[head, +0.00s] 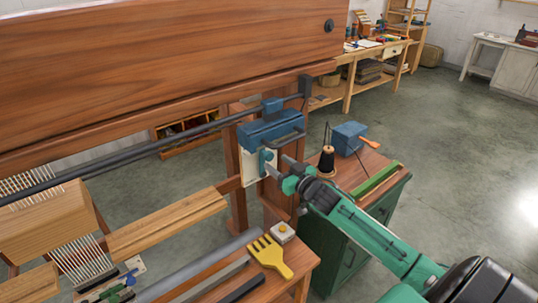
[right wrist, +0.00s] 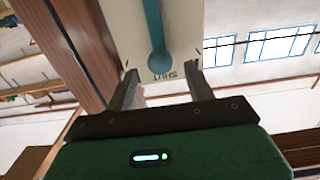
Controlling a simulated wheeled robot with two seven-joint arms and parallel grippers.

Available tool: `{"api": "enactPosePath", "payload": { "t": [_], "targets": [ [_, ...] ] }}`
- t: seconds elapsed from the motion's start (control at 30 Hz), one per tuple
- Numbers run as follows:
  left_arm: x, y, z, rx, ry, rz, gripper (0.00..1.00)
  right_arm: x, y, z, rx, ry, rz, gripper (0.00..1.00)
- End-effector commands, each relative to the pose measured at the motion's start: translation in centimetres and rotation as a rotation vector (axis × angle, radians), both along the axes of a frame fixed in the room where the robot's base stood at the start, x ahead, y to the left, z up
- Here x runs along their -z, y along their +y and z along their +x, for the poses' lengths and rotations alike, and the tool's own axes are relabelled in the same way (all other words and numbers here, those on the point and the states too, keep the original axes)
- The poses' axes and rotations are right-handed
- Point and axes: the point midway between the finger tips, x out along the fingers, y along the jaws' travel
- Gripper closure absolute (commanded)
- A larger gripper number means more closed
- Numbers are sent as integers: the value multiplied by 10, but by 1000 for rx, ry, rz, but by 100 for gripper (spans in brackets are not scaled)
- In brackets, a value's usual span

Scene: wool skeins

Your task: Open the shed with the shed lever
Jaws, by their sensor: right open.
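The shed lever (head: 265,159) is a teal bar with a round knob, on a pale plate (head: 250,170) fixed to the loom's upright post. My right gripper (head: 278,166) is just in front of the plate. Its two fingers (right wrist: 161,76) are open, one on each side of the knob in that picture, apart from it. Whether they reach around it in depth, I cannot tell. My left gripper is not in view.
A blue housing (head: 270,128) sits above the plate. A green cabinet (head: 340,235) with a black thread cone (head: 326,162) and a blue winder (head: 349,138) stands right of the post. A yellow comb (head: 269,256) lies on the bench below. Open floor lies at right.

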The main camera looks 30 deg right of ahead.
Motion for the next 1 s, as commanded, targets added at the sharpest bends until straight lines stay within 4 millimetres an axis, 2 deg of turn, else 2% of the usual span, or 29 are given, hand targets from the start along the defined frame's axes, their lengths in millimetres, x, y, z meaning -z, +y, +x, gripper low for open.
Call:
{"api": "enactPosePath", "payload": {
  "t": [0.2,0.4,0.83,0.87,1.0],
  "targets": [
    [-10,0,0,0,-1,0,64,-2,2,30,1,-1,1,46],
    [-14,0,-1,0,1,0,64,-1,4,48,0,0,2,46],
    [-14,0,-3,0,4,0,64,0,4,55,0,1,0,46],
    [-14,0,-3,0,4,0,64,0,4,55,0,1,0,50],
    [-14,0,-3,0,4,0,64,0,4,55,0,1,0,78]
  ]
}}
